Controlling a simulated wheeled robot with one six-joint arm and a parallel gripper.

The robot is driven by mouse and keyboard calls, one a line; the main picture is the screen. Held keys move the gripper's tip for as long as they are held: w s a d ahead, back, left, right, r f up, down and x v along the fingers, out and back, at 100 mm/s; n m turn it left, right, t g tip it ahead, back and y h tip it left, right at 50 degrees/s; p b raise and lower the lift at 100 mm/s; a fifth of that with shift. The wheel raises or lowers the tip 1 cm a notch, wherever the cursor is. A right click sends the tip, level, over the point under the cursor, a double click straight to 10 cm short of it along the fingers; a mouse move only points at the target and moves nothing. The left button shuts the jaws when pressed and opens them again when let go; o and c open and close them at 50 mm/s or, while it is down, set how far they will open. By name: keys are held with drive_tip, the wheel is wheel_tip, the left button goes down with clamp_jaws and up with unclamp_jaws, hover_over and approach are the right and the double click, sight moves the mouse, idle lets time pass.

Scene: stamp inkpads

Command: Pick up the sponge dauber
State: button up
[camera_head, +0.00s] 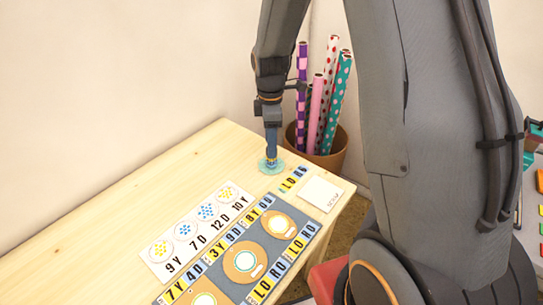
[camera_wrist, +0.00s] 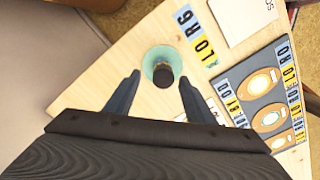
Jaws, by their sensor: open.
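The sponge dauber (camera_wrist: 163,75) stands in the wrist view as a dark round knob over a pale teal disc or dish. In the head view a teal dish (camera_head: 271,166) lies near the far end of the wooden table, directly under my gripper (camera_head: 270,150). The dauber's knob is hard to make out there behind the fingers. In the wrist view my gripper (camera_wrist: 160,85) is open, with one finger to the left and one to the right of the dauber. Both fingers appear apart from it.
A grey mat (camera_head: 232,283) with orange round pads and letter strips lies nearby. A white card of dotted circles (camera_head: 165,264) and a white square pad (camera_head: 320,194) are on the wooden table (camera_head: 110,205). A brown bin (camera_head: 330,155) of wrapping rolls stands behind. The table's left part is clear.

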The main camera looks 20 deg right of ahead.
drive_tip(key=shift+s+f+p, duration=0.15)
drive_tip(key=shift+f+p, duration=0.1)
drive_tip(key=shift+f, duration=0.85)
drive_tip(key=shift+s+f+p, duration=0.15)
drive_tip(key=shift+f+p, duration=0.05)
drive_tip(key=shift+f, duration=0.85)
drive_tip(key=c, duration=1.1)
drive_tip(key=shift+c, duration=0.2)
drive_tip(key=shift+r, duration=0.15)
wheel_tip(320, 180, up, 10)
drive_tip(key=shift+f+b, duration=0.1)
drive_tip(key=shift+b, duration=0.7)
